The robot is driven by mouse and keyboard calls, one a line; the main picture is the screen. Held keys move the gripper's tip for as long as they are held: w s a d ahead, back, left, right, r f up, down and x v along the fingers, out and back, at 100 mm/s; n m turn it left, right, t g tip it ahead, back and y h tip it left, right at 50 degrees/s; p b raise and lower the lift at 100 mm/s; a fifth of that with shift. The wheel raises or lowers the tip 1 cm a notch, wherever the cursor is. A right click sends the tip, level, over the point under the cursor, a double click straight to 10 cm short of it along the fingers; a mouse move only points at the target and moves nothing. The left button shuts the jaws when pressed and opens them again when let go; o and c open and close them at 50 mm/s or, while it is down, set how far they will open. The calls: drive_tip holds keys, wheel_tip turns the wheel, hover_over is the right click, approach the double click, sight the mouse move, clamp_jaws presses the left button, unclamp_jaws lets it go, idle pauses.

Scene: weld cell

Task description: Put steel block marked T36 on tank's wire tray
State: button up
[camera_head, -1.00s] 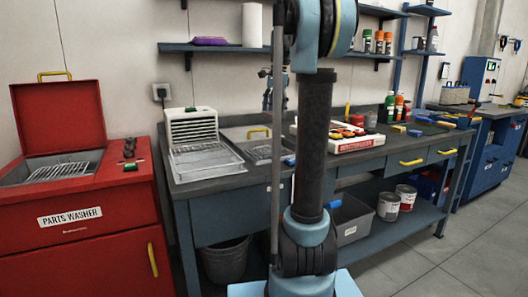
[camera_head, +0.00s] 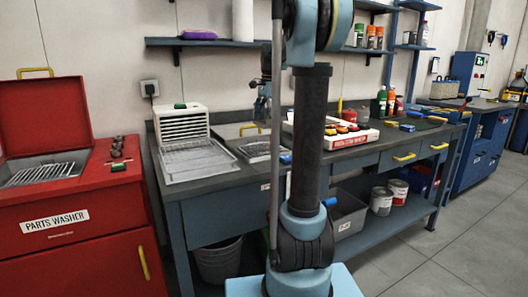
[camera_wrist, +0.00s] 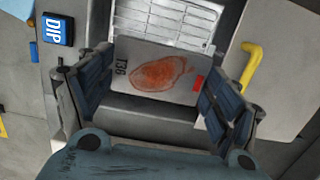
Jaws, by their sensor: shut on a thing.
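My gripper (camera_wrist: 155,98) is shut on a grey steel block (camera_wrist: 125,85) marked T36, with a rust-red stain and a small red patch on its face. The block sits between the two dark jaws. In the head view my gripper (camera_head: 264,98) hangs above the bench tank, partly hidden by my arm; I cannot make out the block there. The tank's wire tray (camera_head: 258,149) lies in the open bench tank. In the wrist view the wire tray (camera_wrist: 170,20) shows beyond the block, which covers part of it. A blue DIP label (camera_wrist: 55,28) is beside it.
The lid's yellow handle (camera_wrist: 258,65) is near the right jaw. A white rack unit with a draining tray (camera_head: 197,162) stands left of the tank, and a red-and-white box (camera_head: 345,135) right. The red parts washer (camera_head: 70,225) has another wire tray (camera_head: 40,173).

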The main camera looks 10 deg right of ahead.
sight(264, 149)
drive_tip(key=shift+f, duration=5.25)
drive_tip(key=o, duration=1.6)
drive_tip(key=shift+f, duration=0.1)
drive_tip(key=shift+o, duration=0.2)
drive_tip(key=r, duration=0.4)
drive_tip(key=d+r, duration=0.1)
drive_tip(key=r, duration=0.7)
drive_tip(key=shift+w+d, duration=0.2)
